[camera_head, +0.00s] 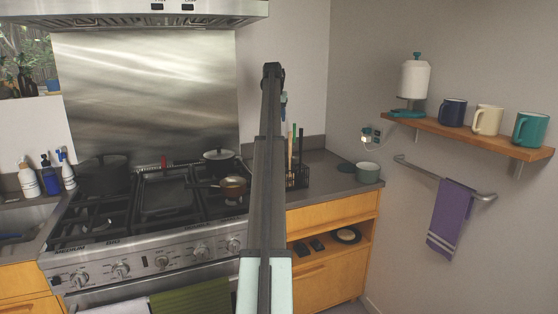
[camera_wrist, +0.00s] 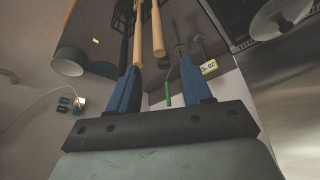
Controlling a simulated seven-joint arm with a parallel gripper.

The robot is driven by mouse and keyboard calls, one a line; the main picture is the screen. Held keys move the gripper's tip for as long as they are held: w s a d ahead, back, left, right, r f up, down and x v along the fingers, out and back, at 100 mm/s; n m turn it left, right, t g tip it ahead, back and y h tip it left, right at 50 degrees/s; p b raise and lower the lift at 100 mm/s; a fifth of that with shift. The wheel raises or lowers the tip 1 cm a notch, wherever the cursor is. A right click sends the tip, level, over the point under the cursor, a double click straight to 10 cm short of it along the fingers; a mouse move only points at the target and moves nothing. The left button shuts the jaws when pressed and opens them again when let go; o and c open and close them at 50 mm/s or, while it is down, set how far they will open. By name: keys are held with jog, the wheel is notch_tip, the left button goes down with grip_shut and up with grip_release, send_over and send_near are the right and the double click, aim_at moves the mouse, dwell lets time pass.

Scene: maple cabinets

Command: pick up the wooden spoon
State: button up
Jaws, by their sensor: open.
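Two long wooden handles show in the wrist view, one on the left (camera_wrist: 138,38) and one on the right (camera_wrist: 157,30). I cannot tell which belongs to the wooden spoon, as no spoon bowl is clear. My gripper (camera_wrist: 158,70) is open, with its blue fingers apart. The handles lie between the fingers in the picture, and I see no finger closed on them. In the head view, a wooden utensil (camera_head: 290,155) stands upright in a black holder (camera_head: 302,176) on the counter, just right of my arm. My gripper is mostly hidden behind my arm there.
Dark and green-handled (camera_wrist: 168,94) utensils stand close to the wooden ones. A green-grey pot (camera_head: 367,172) sits on the counter to the right. The stove, left of my arm, holds a copper pan (camera_head: 233,186) and a lidded pot (camera_head: 218,161). A mug shelf (camera_head: 470,137) is at right.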

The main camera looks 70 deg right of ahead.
jog(key=x, duration=1.3)
jog(key=shift+f, duration=0.1)
jog(key=shift+c, duration=0.4)
grip_shut()
